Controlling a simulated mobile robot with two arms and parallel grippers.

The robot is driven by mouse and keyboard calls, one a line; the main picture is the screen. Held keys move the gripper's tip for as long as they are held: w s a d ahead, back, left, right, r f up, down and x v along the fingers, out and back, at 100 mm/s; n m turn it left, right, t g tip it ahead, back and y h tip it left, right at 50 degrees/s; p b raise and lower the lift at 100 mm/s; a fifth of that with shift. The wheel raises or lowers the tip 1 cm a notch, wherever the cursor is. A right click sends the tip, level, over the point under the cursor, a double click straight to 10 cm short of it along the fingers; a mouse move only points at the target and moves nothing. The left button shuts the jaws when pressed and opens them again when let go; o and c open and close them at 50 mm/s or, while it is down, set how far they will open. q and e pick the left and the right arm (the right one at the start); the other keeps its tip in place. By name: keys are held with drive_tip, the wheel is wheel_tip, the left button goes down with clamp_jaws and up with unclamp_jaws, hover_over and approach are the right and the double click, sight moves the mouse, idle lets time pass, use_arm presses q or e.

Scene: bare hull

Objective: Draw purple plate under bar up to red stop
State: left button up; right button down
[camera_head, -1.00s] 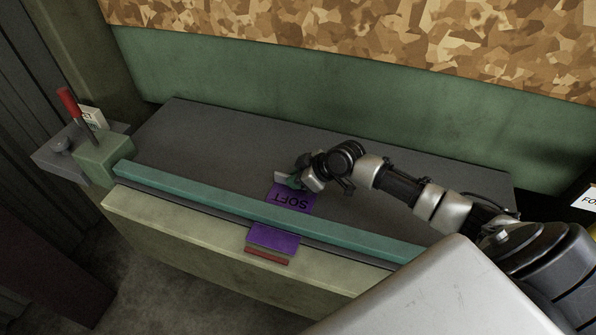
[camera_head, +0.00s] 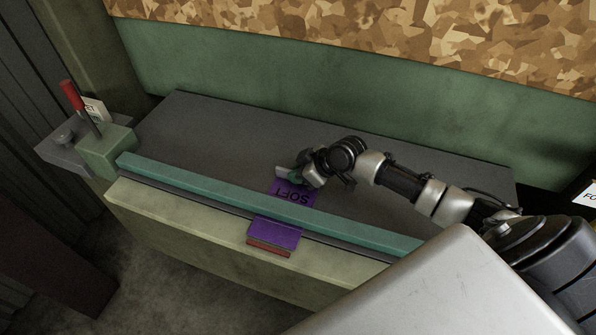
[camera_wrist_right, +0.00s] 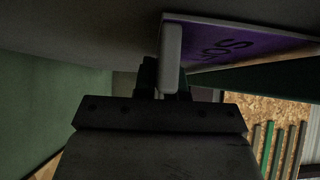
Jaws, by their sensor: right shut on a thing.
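The purple plate (camera_head: 294,197), marked SOFT, lies on the grey bed and runs under the long teal bar (camera_head: 240,195). Its front part (camera_head: 276,234) shows again on the near side of the bar. A red strip, the stop (camera_head: 268,248), sits at the near front, right by the plate's front edge; I cannot tell whether they touch. My right gripper (camera_head: 294,176) is at the plate's far edge, shut on it. In the right wrist view, the gripper (camera_wrist_right: 167,80) holds the plate's pale upturned edge (camera_wrist_right: 171,60). My left gripper is not in view.
A lever with a red handle (camera_head: 72,95) stands on a green block (camera_head: 105,150) at the bar's left end. The grey bed (camera_head: 215,140) is otherwise clear. A green wall panel (camera_head: 300,95) rises behind it.

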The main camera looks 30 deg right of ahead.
drive_tip(key=shift+s+a+p, duration=0.3)
drive_tip(key=shift+a+p, duration=0.05)
drive_tip(key=shift+a, duration=0.05)
drive_tip(key=c, duration=0.6)
unclamp_jaws()
drive_tip(key=shift+f, duration=0.1)
drive_tip(key=shift+r+p, duration=2.15)
drive_tip(key=shift+r, duration=0.45)
drive_tip(key=shift+s, duration=0.1)
